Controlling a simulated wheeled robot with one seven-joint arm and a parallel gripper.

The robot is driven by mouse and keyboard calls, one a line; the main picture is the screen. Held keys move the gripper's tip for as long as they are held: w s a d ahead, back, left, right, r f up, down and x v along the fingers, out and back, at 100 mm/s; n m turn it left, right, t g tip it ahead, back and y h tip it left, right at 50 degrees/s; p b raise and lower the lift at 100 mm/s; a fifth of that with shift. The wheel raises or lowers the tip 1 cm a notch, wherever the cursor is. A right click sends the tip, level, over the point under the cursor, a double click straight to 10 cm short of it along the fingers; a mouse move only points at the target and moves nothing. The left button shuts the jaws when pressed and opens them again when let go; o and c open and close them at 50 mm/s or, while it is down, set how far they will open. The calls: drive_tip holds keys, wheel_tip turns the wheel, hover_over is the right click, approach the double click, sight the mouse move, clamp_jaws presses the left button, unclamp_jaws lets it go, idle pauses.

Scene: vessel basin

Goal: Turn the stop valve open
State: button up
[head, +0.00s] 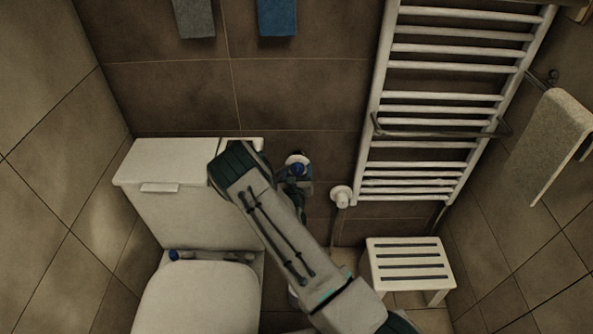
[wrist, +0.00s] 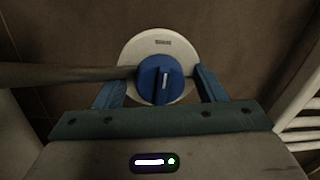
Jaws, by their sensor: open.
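The stop valve has a blue round knob (wrist: 152,78) with a raised grip bar and a pale line on it, running nearly upright in the wrist view. The blue knob (head: 296,165) also shows in the head view, on the wall right of the cistern. My gripper (wrist: 159,80) is open, with one blue-grey finger on each side of the knob. Gaps show between fingers and knob; whether they touch deeper down I cannot tell. In the head view my gripper (head: 295,185) is partly hidden by my arm.
A toilet cistern (head: 180,210) stands left of the valve, its lid partly behind my arm. A white towel radiator (head: 440,146) with a radiator valve (head: 341,196) is at right. A slatted stool (head: 411,265) stands below it. A grey-brown bar (wrist: 60,76) reaches the knob from the left.

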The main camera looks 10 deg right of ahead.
drive_tip(key=shift+a, duration=0.1)
drive_tip(key=c, duration=1)
drive_tip(key=shift+o, duration=0.2)
drive_tip(key=m, duration=0.4)
drive_tip(key=shift+m, duration=0.3)
drive_tip(key=m, duration=0.4)
drive_tip(key=shift+g+y, duration=0.3)
drive_tip(key=shift+y, duration=0.1)
drive_tip(key=m+b, duration=0.3)
drive_tip(key=m, duration=0.2)
drive_tip(key=shift+f, duration=0.1)
drive_tip(key=shift+m+y+b, duration=0.5)
drive_tip(key=shift+m+b, duration=0.8)
drive_tip(key=shift+m, duration=0.3)
